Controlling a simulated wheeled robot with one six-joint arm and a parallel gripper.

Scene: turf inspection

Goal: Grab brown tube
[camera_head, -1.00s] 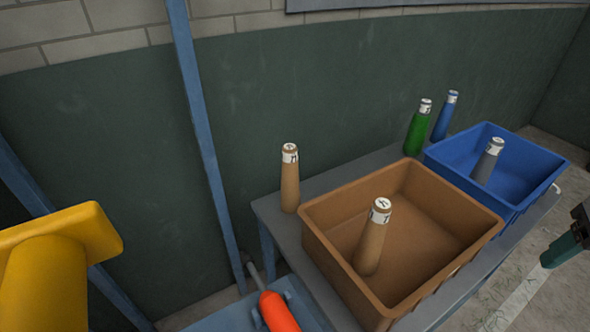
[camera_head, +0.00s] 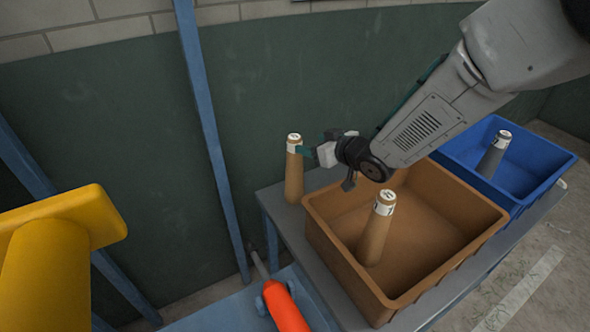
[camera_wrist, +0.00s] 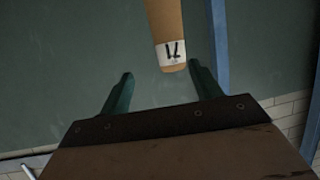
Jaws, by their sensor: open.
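A brown tube (camera_head: 294,170) with a white label near its top stands upright on the grey table, left of the brown bin. In the wrist view, the brown tube (camera_wrist: 165,25) appears upside down, with its label end at the mouth of the jaws. My gripper (camera_head: 303,150) is beside the tube's upper part, and its teal fingers also show in the wrist view (camera_wrist: 160,69). The jaws are open, one finger on each side of the label end; I cannot tell whether either touches it. A second brown tube (camera_head: 374,235) leans inside the brown bin.
The brown bin (camera_head: 475,240) stands right beside the tube, below my arm. A blue bin (camera_head: 550,175) holding a grey tube (camera_head: 493,155) is farther right. An orange-red cylinder (camera_head: 284,308) lies at the front. A blue post (camera_head: 205,120) rises left of the table (camera_head: 290,205).

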